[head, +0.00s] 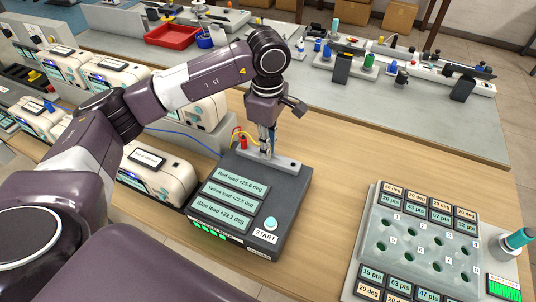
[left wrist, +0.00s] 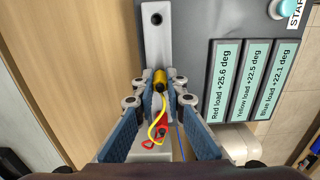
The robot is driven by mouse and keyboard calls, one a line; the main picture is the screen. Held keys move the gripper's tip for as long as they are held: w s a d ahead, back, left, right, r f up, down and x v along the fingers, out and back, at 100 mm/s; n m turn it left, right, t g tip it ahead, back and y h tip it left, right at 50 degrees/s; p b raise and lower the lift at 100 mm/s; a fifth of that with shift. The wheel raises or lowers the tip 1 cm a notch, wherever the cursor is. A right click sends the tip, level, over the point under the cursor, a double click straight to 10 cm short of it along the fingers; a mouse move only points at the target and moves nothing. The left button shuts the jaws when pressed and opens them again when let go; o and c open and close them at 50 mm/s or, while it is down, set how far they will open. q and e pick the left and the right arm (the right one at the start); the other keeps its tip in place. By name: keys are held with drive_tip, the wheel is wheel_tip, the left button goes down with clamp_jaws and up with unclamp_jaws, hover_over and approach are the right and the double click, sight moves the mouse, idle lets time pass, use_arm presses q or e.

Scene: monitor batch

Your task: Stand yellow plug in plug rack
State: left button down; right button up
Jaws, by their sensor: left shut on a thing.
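My left gripper (head: 266,150) is above the back of the dark monitor box, its fingers pointing down. In the left wrist view the gripper (left wrist: 161,88) is shut on the yellow plug (left wrist: 160,78), whose yellow cable loops down. The plug is over the light grey plug rack (left wrist: 157,45), which also shows in the head view (head: 288,164). Whether the plug's lower end is in a hole is hidden. A red plug (head: 243,142) stands at the rack's left end; it also shows in the left wrist view (left wrist: 162,125). My right gripper is out of view.
The monitor box (head: 285,205) has three load displays and a START button (head: 271,224). An empty rack hole (left wrist: 156,19) shows. A holed tray (head: 375,215) is at the right, near a teal-topped cylinder (head: 516,240). White devices (head: 155,180) stand left. Bare wood lies between box and tray.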

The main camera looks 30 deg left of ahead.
use_arm(q)
drive_tip(key=shift+f, duration=0.15)
idle(0.4)
drive_tip(key=c, duration=1.9)
unclamp_jaws()
